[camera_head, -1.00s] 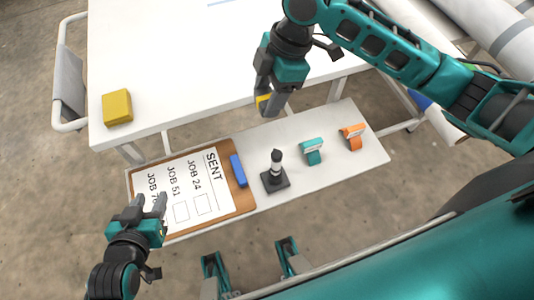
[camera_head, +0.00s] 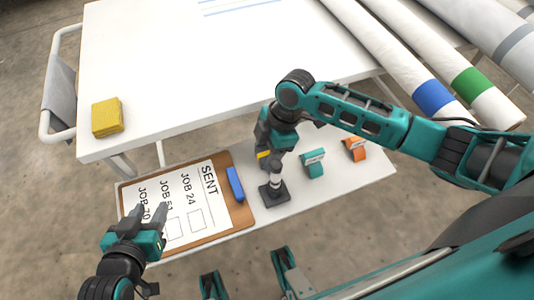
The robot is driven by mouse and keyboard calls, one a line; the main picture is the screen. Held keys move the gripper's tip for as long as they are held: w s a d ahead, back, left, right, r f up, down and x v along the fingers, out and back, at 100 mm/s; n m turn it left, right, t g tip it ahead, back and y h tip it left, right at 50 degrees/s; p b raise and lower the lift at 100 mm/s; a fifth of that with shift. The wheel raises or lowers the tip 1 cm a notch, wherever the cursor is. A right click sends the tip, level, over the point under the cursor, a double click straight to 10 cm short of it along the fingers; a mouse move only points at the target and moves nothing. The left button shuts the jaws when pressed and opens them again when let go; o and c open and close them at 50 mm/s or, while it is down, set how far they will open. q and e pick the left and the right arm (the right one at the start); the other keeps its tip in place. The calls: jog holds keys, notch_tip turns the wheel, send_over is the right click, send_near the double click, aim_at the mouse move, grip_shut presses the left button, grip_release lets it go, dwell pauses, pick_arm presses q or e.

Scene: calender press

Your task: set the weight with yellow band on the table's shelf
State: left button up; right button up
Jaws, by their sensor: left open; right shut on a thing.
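My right gripper (camera_head: 271,158) is shut on the weight with yellow band (camera_head: 264,155), low over the shelf (camera_head: 330,187) along the front of the table. The fingers hide most of the weight. Only its yellow band and a little dark part show, and I cannot tell whether it touches the shelf. My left gripper (camera_head: 151,212) is open and empty above the clipboard (camera_head: 241,213).
On the shelf, a blue marker-like block (camera_head: 235,184) lies on the clipboard's right edge; a teal holder (camera_head: 313,163) and an orange holder (camera_head: 355,149) stand to the right. A yellow block (camera_head: 107,117) sits on the white table (camera_head: 190,70). Rolls (camera_head: 430,85) lie at right.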

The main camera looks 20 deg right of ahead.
pick_arm(q)
jog(key=shift+f, duration=0.3)
pick_arm(e)
jog(key=shift+f, duration=0.65)
pick_arm(q)
jog(key=shift+s+f, duration=0.1)
pick_arm(e)
jog(key=shift+f, duration=0.1)
pick_arm(q)
jog(key=shift+s, duration=0.1)
pick_arm(e)
jog(key=o, duration=1.4)
jog(key=shift+f, duration=0.1)
pick_arm(q)
jog(key=r+p, duration=0.2)
jog(key=p, duration=0.1)
jog(key=shift+s+a, duration=0.1)
jog(key=shift+a, duration=0.2)
jog(key=shift+s+a+f, duration=0.15)
jog(key=shift+f, duration=0.1)
pick_arm(e)
jog(key=v, duration=1.2)
